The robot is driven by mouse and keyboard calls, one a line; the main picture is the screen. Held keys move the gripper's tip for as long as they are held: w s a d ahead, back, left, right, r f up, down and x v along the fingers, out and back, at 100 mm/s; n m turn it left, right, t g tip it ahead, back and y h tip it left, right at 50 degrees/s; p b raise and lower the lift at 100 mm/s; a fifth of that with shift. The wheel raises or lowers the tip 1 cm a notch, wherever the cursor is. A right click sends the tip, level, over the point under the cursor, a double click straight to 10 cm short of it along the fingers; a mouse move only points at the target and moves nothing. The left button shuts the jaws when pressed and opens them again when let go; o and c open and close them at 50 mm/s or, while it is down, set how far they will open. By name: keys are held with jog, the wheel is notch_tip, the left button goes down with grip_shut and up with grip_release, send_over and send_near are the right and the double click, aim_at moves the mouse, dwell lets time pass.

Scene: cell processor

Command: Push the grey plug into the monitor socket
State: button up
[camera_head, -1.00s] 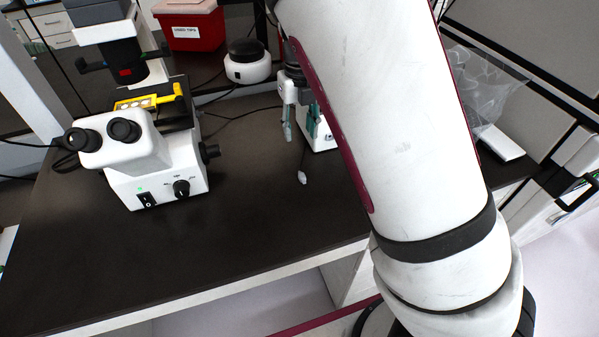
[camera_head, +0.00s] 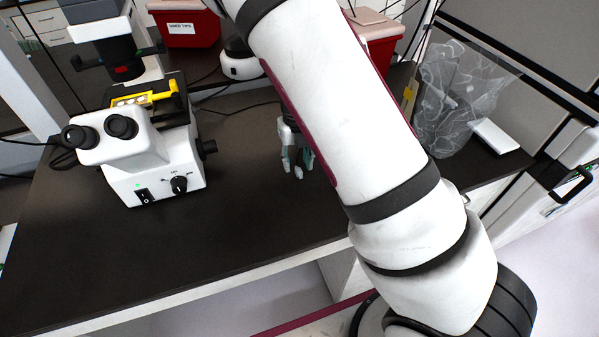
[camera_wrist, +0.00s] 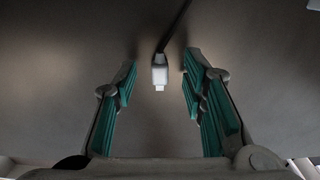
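The plug (camera_wrist: 160,74), light grey on a dark cable, lies on the dark bench top. In the wrist view it is near the middle, between and slightly beyond the open fingertips, touching neither. My gripper (camera_wrist: 159,82) has teal finger pads spread wide and holds nothing. In the head view my gripper (camera_head: 298,166) is low over the bench, right of the microscope, with the plug (camera_head: 299,173) by its fingertips. No monitor or socket can be made out; my arm covers part of the bench.
A white microscope (camera_head: 150,170) stands on the left of the bench (camera_head: 200,235). A red bin (camera_head: 185,27) and a small white device (camera_head: 241,66) are behind. A clear plastic bag (camera_head: 455,95) is at the right. The front of the bench is clear.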

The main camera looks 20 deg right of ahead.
jog(key=shift+f, duration=0.8)
jog(key=shift+c, duration=0.5)
jog(key=c, duration=0.8)
jog(key=shift+w+r, duration=0.1)
jog(key=shift+r, duration=0.05)
